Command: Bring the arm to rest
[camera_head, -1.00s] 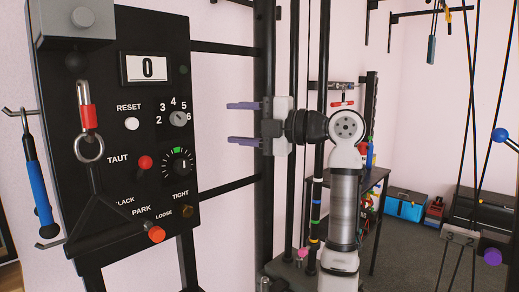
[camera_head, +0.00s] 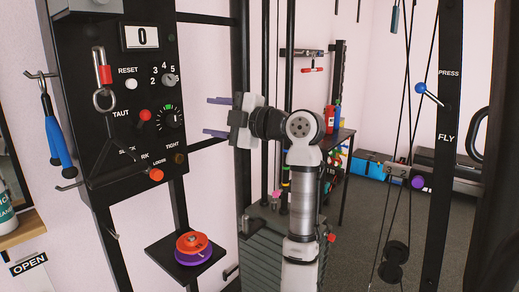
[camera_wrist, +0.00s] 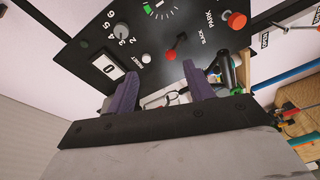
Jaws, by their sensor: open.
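My arm shows right of centre in the head view, its grey column upright and its wrist bent to the left. My gripper (camera_head: 207,116) is open, with two purple fingers pointing left and nothing seen between them. It appears to the right of the black control panel (camera_head: 97,125), apart from it in the picture. The wrist view shows the open fingers (camera_wrist: 163,87) across the view, with the panel (camera_wrist: 150,45) beyond them.
A small black shelf (camera_head: 160,252) bears orange and purple discs (camera_head: 193,245). Blue-handled tools (camera_head: 57,135) hang at left. A weight stack (camera_head: 262,240) stands behind my arm. Cables and a post (camera_head: 452,130) are at right, with open floor (camera_head: 350,250) between.

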